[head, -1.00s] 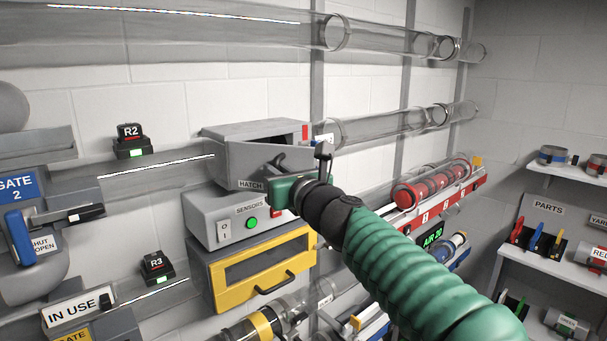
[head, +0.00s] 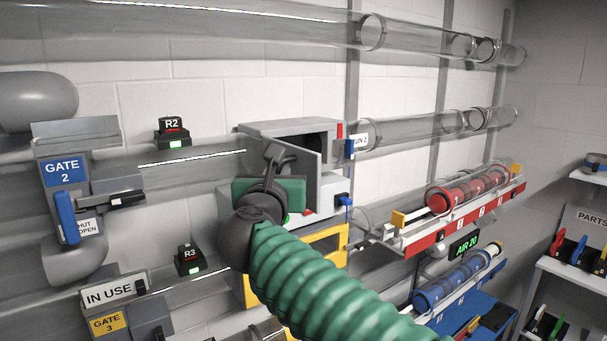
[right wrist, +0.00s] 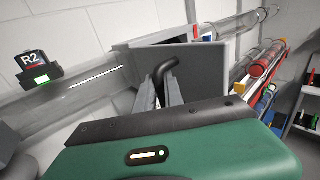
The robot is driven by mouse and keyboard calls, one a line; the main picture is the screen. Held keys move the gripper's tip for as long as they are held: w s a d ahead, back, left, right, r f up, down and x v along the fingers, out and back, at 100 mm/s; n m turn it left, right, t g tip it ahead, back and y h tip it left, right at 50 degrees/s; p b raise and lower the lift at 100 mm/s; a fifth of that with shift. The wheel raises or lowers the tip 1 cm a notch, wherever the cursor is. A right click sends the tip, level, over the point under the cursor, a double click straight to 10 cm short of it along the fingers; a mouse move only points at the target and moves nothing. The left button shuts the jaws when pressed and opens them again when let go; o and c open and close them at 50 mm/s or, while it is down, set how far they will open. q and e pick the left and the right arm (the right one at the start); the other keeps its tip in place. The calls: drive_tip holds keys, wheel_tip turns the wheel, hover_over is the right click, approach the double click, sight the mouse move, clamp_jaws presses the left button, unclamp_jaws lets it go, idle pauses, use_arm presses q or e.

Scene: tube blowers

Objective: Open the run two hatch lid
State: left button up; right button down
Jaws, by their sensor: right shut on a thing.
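The run two hatch is a grey box (head: 277,128) on the wall tube in the head view. Its grey lid (head: 307,160) stands partly open, angled out from the box, with a dark gap behind it. In the right wrist view the lid (right wrist: 205,68) is a flat panel with a dark bent handle (right wrist: 168,66). My right gripper (head: 274,160) is in front of the lid and shut on this handle. It also shows in the right wrist view (right wrist: 158,92), its fingers on either side of the handle. My left gripper is not in view.
A red tube rack (head: 460,215) is to the right. Gate 2 (head: 62,170) and the R2 indicator (head: 172,132) are to the left.

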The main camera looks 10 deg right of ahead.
drive_tip(key=a+h, duration=0.1)
drive_tip(key=a+m+h, duration=0.1)
drive_tip(key=a, duration=0.1)
drive_tip(key=shift+a+r+g, duration=0.15)
drive_tip(key=shift+a+g, duration=0.15)
idle(0.4)
drive_tip(key=c, duration=1.7)
unclamp_jaws()
drive_tip(key=shift+a, duration=0.1)
drive_tip(key=b+v, duration=0.2)
drive_tip(key=v, duration=0.6)
drive_tip(key=b+v, duration=0.3)
drive_tip(key=v, duration=0.5)
drive_tip(key=shift+s+a+f, duration=0.1)
drive_tip(key=shift+a+f, duration=0.1)
